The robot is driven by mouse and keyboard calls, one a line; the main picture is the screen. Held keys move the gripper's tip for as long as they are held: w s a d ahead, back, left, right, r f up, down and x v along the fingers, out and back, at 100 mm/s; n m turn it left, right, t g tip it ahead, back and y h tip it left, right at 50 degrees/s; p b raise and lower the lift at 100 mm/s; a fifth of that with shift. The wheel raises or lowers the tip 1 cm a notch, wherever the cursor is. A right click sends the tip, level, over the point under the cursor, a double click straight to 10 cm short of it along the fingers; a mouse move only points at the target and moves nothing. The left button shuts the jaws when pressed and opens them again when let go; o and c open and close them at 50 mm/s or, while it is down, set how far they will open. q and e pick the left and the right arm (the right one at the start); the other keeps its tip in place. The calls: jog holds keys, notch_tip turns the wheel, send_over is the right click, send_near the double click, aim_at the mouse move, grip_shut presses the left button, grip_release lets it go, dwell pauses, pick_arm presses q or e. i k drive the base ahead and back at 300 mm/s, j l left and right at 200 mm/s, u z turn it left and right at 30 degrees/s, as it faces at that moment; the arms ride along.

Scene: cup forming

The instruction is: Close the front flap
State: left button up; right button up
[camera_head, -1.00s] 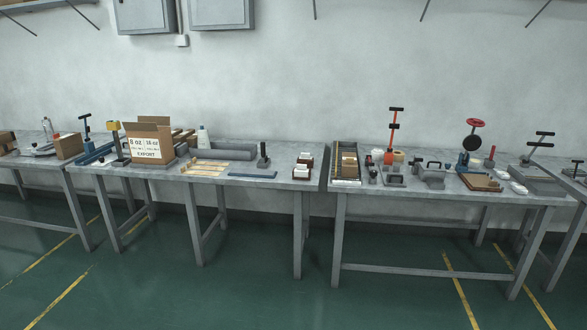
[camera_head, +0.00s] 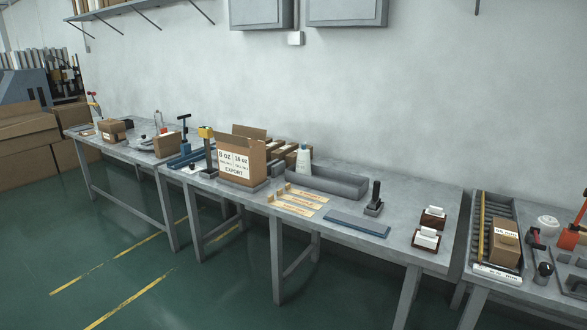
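A brown cardboard box (camera_head: 236,170) stands upright on the middle table, with a white label reading "8 oz", "16 oz" and "EXPORT" on the side facing me. Its top is open, with a flap standing up at the back. The state of its front flap is hard to make out at this distance. Neither of my grippers is in view.
The middle grey table (camera_head: 400,250) also holds wooden strips (camera_head: 298,200), a blue flat bar (camera_head: 358,224), a grey block (camera_head: 325,182), a white bottle (camera_head: 303,160) and a dark-handled stamp (camera_head: 374,199). Green floor (camera_head: 130,240) in front is clear. Cartons (camera_head: 30,150) stand at far left.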

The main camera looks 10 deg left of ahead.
aim_at(226, 138)
jog(key=i+j+u, duration=0.15)
jog(key=i+u, duration=0.15)
jog(key=i, duration=0.2)
jog(key=i+u, duration=0.35)
jog(key=i, duration=0.15)
jog(key=i+j+u, duration=0.3)
jog(key=i, duration=0.2)
jog(key=i+u, duration=0.3)
jog(key=i, duration=0.15)
